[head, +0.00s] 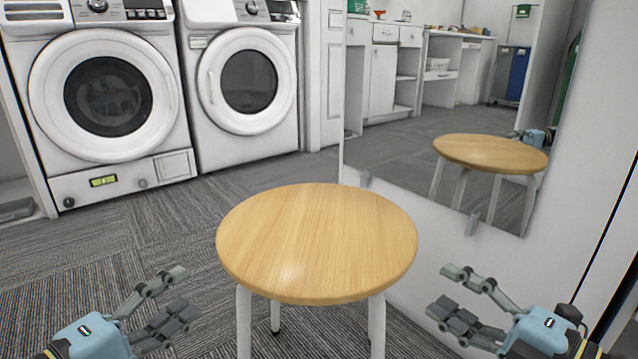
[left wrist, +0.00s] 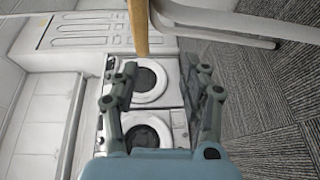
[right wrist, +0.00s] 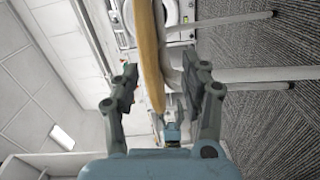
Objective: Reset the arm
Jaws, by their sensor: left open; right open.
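My left gripper (head: 182,296) is at the lower left of the head view, open and empty, left of the round wooden stool (head: 316,240). My right gripper (head: 455,293) is at the lower right, open and empty, right of the stool. Neither gripper touches the stool in the head view. In the left wrist view the open fingers (left wrist: 160,88) frame the washing machines beyond, with the stool's edge above. In the right wrist view the open fingers (right wrist: 165,85) show the stool's seat (right wrist: 150,60) edge-on between them, and my left gripper beyond.
Two white front-loading machines, one at the left (head: 105,95) and one beside it (head: 245,80), stand against the back wall. A mirror (head: 440,120) on the right wall reflects the stool and part of my arm. Grey carpet (head: 130,235) is clear left of the stool.

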